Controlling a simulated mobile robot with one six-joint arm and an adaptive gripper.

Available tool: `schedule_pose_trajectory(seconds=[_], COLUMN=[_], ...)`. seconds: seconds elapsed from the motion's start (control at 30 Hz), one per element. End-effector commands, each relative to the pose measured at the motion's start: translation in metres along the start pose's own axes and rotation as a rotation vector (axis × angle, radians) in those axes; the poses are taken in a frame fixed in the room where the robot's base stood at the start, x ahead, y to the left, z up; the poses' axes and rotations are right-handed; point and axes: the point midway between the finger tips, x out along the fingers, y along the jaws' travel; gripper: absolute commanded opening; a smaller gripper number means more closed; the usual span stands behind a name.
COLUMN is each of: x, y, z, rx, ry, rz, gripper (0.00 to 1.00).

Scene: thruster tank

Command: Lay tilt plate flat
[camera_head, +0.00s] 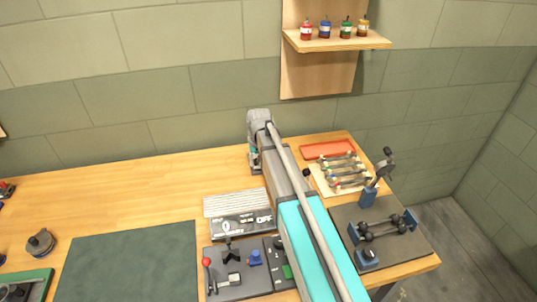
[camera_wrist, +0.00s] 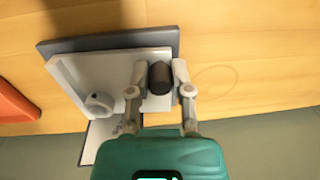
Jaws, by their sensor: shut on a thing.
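In the wrist view, a pale grey plate (camera_wrist: 118,70) with a raised edge on its left stands at a dark grey base (camera_wrist: 110,42); its exact tilt is hard to tell. A dark brown rounded knob (camera_wrist: 160,80) sits at its right side. My gripper (camera_wrist: 160,68) has one finger on each side of the knob and is shut on it. A small light grey round part (camera_wrist: 99,103) is on the plate, left of my gripper. In the head view, my arm reaches to the back of the bench and hides the plate.
A red tray (camera_head: 328,149) and a rack of several small rods (camera_head: 343,172) lie right of my arm, by a dark fixture board (camera_head: 385,255). A control panel (camera_head: 242,225) is left of it. The bench (camera_head: 130,205) is clear at back left.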

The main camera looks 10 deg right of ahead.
Motion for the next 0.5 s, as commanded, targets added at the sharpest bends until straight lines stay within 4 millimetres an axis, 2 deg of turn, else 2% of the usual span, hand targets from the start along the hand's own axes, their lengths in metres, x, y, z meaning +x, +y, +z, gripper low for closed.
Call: schedule_pose_trajectory(seconds=[0.5], x=[0.009], y=[-0.001], z=[0.0003], rx=[0.0], ry=[-0.001], rz=[0.083], gripper=[0.0])
